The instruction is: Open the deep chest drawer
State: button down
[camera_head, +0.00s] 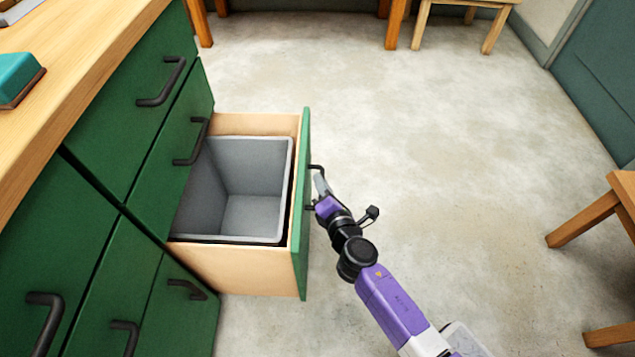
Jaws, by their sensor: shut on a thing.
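The deep chest drawer (304,230) stands well out from the green chest, with a green front and pale wooden sides. A grey bin (250,215) sits inside it, and its visible inside looks empty. The drawer's dark handle (317,168) is on the outer face of the front. My gripper (319,185) is at this handle and shut on it. The fingertips are small in the picture and partly hide the handle. My purple and black arm reaches up to it from the lower right.
The green chest (120,120) has other shut drawers with dark handles and a wooden top (75,60) bearing a teal object (14,78). Wooden furniture (600,215) stands at the right, and a stool (465,12) at the back. The concrete floor (450,130) between is clear.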

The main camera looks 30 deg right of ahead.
jog(key=c, duration=1.5)
grip_release()
jog(key=shift+o, duration=0.2)
jog(key=v, duration=0.7)
jog(key=shift+s, duration=0.3)
jog(key=shift+s+a+r+p, duration=0.1)
jog(key=shift+a+p, duration=0.05)
jog(key=shift+p, duration=0.15)
